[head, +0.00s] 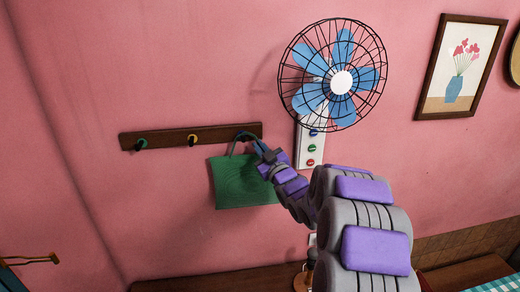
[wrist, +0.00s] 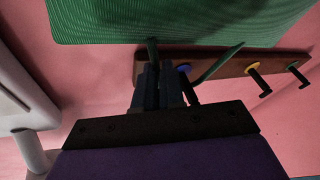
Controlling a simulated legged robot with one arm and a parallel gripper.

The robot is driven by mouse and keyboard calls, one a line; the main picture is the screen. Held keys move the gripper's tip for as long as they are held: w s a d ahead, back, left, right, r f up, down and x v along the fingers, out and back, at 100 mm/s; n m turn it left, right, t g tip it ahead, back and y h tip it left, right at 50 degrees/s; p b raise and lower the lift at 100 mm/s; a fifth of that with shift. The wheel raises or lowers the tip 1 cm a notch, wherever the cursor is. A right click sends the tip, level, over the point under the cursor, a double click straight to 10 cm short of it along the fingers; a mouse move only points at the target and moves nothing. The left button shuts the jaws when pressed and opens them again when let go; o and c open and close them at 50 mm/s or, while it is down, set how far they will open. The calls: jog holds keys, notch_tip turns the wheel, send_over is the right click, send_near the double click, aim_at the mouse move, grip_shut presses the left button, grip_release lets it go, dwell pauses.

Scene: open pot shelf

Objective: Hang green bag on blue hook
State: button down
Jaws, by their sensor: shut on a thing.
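The green bag (head: 238,184) hangs flat against the pink wall, just below the right end of the wooden hook rail (head: 178,138). My gripper (head: 260,147) is at the bag's upper right, shut on its green handle. In the wrist view, turned over, the bag (wrist: 180,20) fills the top and my gripper (wrist: 158,75) pinches one side of the handle. The other side of the handle (wrist: 220,62) slants past the blue hook (wrist: 184,69), which is close beside my fingers. I cannot tell whether the handle is looped over the hook.
A green hook (head: 141,144) and a yellow hook (head: 192,139) on the same rail are empty. A caged fan (head: 341,82) with a white button panel (head: 310,147) is close on the right. A framed picture (head: 460,66) hangs further right. The wall left of the bag is clear.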

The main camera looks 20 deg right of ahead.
jog(key=shift+a, duration=0.5)
jog(key=c, duration=1.4)
grip_release()
jog(key=shift+a+r, duration=0.1)
jog(key=shift+a, duration=0.3)
jog(key=shift+c, duration=0.2)
jog(key=shift+o, duration=1.4)
jog(key=shift+d, duration=0.55)
jog(key=b+v, duration=0.6)
jog(key=v, duration=1.1)
jog(key=shift+f, duration=0.2)
jog(key=shift+s+a, duration=0.1)
jog(key=shift+s, duration=0.05)
